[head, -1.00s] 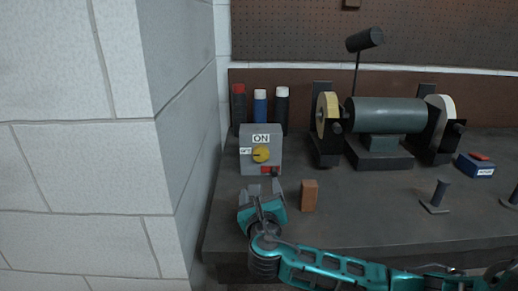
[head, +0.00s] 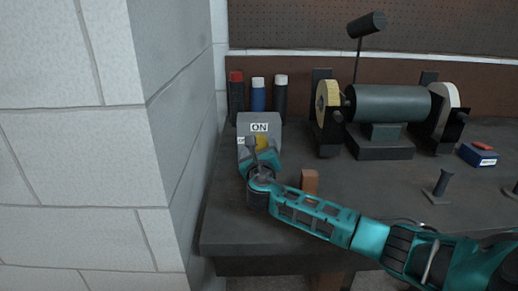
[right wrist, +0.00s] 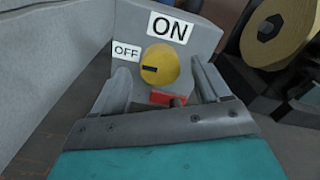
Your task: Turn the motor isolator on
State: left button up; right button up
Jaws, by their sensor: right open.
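The motor isolator (head: 246,124) is a grey box on the bench with an ON label on top and an OFF label at its left. Its yellow knob (right wrist: 159,65) shows clearly in the right wrist view, with its dark mark pointing left toward OFF. A red piece (right wrist: 168,98) with a small dark part sits below the knob. My right gripper (head: 262,152) is in front of the isolator and hides part of its face. In the right wrist view its open fingers (right wrist: 160,85) stand apart, left and right of the knob's lower side, with nothing between them held.
A white block wall (head: 185,150) stands close at the left. Several dark bottles (head: 258,97) stand behind the isolator. A bench grinder (head: 385,105) is to the right. A brown block (head: 310,183) stands near my right forearm.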

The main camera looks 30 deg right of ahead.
jog(key=shift+w+d, duration=0.3)
jog(key=shift+w, duration=0.25)
jog(key=c, duration=1)
jog(key=shift+c, duration=0.2)
